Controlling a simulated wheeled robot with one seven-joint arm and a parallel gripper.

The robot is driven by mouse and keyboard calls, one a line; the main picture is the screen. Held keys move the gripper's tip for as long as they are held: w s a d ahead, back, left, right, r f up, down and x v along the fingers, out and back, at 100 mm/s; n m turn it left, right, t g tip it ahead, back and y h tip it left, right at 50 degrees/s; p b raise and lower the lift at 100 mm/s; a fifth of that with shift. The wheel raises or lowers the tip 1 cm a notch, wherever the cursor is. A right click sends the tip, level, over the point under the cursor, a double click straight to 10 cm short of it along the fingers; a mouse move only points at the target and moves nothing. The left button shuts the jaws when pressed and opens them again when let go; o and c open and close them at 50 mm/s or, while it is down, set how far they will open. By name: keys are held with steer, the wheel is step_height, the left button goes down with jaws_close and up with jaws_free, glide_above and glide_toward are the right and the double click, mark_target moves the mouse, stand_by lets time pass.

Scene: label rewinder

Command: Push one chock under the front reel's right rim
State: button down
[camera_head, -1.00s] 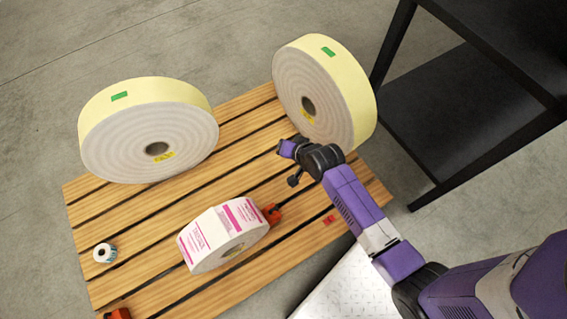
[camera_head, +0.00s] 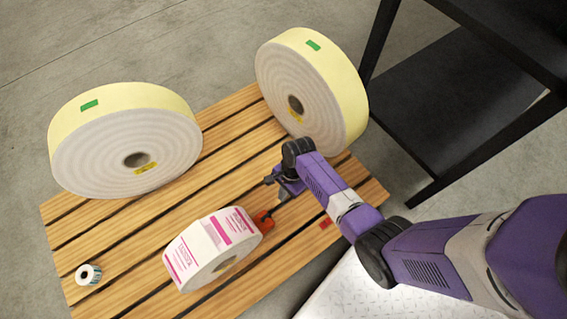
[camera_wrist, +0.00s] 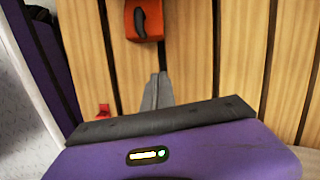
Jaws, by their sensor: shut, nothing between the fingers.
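The front reel (camera_head: 228,260), a white roll with pink-printed labels, stands on the slatted wooden pallet (camera_head: 150,240). An orange chock (camera_head: 263,221) sits on the slats at the reel's right edge; I cannot tell whether it touches the rim. The chock also shows at the top of the wrist view (camera_wrist: 143,20), with a dark slot-like mark on it. My gripper (camera_head: 275,206) is just right of and behind the chock, pointing down toward it. In the wrist view its fingers (camera_wrist: 157,80) are together and empty, with a small visible gap to the chock.
Two large cream-edged reels (camera_head: 125,140) (camera_head: 312,90) stand at the back of the pallet. A small roll (camera_head: 88,274) is at the left. A small red piece (camera_head: 325,223) lies right of my gripper. A black rack (camera_head: 450,110) stands at the right.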

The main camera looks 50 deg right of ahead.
mark_target(269, 212)
steer(key=b+x, duration=0.2)
steer(key=x, duration=0.3)
steer(key=shift+a+f, duration=0.15)
steer(key=shift+a+r, duration=0.25)
steer(key=shift+a, duration=0.9)
steer(key=shift+w+a+r+b, duration=0.15)
steer(key=shift+a+b, duration=0.2)
steer(key=shift+a, duration=0.3)
steer(key=shift+a, duration=0.1)
steer(key=shift+a+r+p, duration=0.1)
steer(key=shift+a+p, duration=0.55)
steer(key=shift+p, duration=0.05)
steer(key=shift+a, duration=0.2)
